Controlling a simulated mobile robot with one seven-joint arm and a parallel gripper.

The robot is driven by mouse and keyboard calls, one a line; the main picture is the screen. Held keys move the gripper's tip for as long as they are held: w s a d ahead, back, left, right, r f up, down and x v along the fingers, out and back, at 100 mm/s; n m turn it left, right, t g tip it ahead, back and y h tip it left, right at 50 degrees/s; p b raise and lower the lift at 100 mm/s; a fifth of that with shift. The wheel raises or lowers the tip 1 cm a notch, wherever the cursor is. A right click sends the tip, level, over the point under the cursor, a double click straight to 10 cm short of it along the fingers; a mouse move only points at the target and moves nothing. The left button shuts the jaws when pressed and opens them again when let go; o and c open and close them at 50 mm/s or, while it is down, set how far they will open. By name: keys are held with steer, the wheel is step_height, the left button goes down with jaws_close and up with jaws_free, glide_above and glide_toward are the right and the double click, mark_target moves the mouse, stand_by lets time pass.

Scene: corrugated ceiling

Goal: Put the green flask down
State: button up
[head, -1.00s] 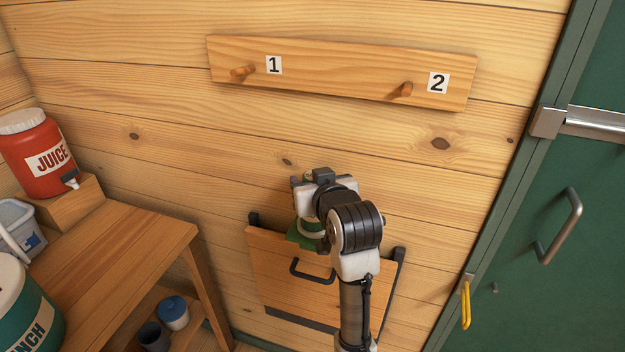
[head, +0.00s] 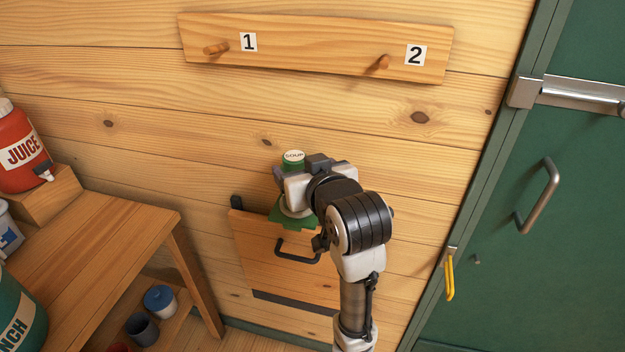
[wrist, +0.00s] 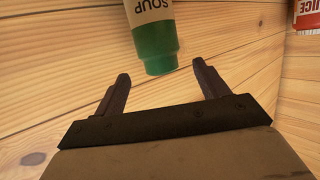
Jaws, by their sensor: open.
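In the head view my gripper and arm hide the flask's lower part. A green patch (head: 281,217) with a whitish rim shows below, on or over a wooden panel (head: 262,262). What the flask rests on is not clear.
The panel has a black handle (head: 297,252). Above is a peg board (head: 310,45) with pegs 1 and 2, both empty. A wooden table (head: 95,245) with a red juice jug (head: 22,150) stands left. A green door (head: 540,260) is right.

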steer(key=b+v, duration=0.5)
steer(key=b, duration=0.2)
steer(key=shift+s, duration=0.25)
